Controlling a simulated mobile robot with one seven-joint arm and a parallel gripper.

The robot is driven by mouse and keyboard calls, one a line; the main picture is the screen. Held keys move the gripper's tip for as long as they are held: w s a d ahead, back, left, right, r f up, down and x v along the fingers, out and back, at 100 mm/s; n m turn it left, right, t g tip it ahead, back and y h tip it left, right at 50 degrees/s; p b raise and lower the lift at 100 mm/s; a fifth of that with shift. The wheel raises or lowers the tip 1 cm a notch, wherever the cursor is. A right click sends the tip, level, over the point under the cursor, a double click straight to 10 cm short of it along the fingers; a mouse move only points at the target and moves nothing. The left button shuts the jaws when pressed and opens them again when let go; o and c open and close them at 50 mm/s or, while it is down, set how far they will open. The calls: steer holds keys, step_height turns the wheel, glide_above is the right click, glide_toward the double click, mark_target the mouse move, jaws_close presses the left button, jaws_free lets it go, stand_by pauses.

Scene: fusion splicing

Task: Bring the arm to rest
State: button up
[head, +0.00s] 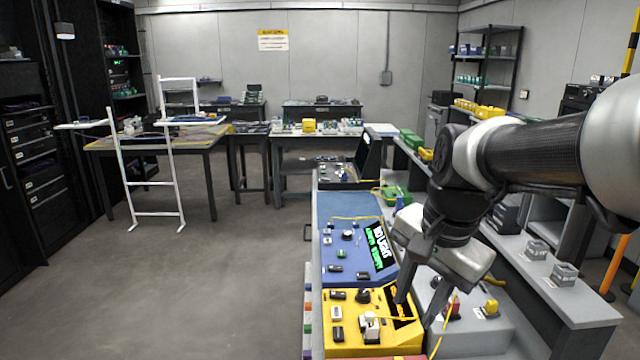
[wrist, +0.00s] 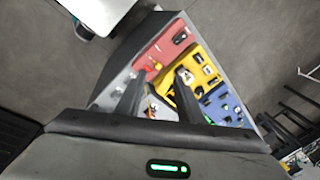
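My gripper (head: 416,311) hangs from my arm at the right of the head view, fingers pointing down over the bench beside the yellow panel (head: 345,348). In the wrist view my gripper (wrist: 160,78) has its two dark fingers apart, with no object seen held between them. The yellow panel also shows past the fingertips in the wrist view (wrist: 199,55). My arm is bent, its forearm reaching in from the right edge. How far the fingertips are above the bench is hard to tell.
A blue panel (head: 340,265) with a "NO LIGHT" display (head: 380,248) lies behind the yellow one. A red panel (wrist: 172,40) adjoins it. A grey side bench (head: 590,312) with small grey blocks stands right. Open floor (head: 200,285) lies left, near a white rack (head: 152,185).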

steer(key=s+a+n+t, duration=0.2)
steer(key=s+n+t, duration=0.1)
steer(key=s+n, duration=0.7)
step_height(320, 180, up, 14)
steer(key=p, duration=1.4)
steer(key=shift+s+r+h, duration=0.2)
steer(key=shift+s+h, duration=0.05)
steer(key=shift+h, duration=0.15)
